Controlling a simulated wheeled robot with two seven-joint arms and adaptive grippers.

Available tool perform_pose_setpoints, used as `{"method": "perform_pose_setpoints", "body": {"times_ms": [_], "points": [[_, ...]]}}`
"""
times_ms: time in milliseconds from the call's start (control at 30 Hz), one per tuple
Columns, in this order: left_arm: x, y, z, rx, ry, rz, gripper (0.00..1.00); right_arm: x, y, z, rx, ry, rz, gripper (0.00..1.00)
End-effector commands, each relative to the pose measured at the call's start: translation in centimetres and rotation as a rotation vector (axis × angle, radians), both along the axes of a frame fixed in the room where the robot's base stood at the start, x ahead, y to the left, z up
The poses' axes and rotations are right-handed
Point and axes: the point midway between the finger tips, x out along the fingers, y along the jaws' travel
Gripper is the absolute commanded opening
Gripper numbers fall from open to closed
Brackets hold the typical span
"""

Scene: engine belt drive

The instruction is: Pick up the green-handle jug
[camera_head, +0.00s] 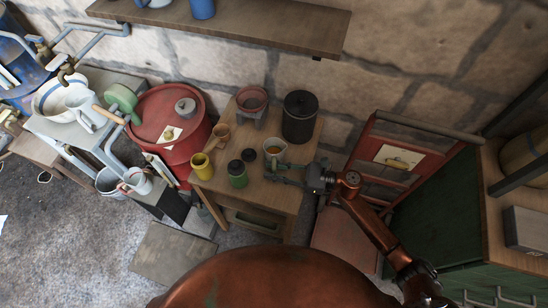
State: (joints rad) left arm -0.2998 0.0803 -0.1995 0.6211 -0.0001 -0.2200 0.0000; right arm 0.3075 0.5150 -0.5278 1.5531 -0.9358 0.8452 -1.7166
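A small jug (275,147) with a pale rim and yellowish inside stands on the wooden table. Its handle side faces my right gripper and is too small and partly covered to make out its colour clearly. My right gripper (272,172) reaches in from the right, just in front of the jug, low over the table. Its two fingers look spread apart, pointing left. I cannot tell whether they touch the jug or its handle. My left gripper is not in view.
On the same table (226,202) stand a green jar (237,175), a yellow mug (201,166), a black canister (299,116) and a reddish pot (252,101). A red drum (170,130) is to the left. A red cabinet (407,158) is to the right.

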Motion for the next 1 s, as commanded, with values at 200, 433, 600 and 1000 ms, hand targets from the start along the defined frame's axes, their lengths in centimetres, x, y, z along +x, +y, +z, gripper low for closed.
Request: {"method": "perform_pose_setpoints", "body": {"times_ms": [200, 433, 600, 1000], "points": [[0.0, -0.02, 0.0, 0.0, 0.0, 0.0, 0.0, -0.01, -0.05, 0.0, 0.0, 0.0, 0.0, 0.12], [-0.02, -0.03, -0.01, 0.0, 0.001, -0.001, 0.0, -0.01, -0.08, 0.0, 0.0, 0.0, 0.0, 0.0], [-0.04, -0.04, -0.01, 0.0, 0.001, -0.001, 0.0, -0.01, -0.09, 0.01, 0.0, 0.0, 0.0, 0.0], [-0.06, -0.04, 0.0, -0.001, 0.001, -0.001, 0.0, 0.0, -0.08, 0.11, 0.001, -0.001, 0.0, 0.0]]}}
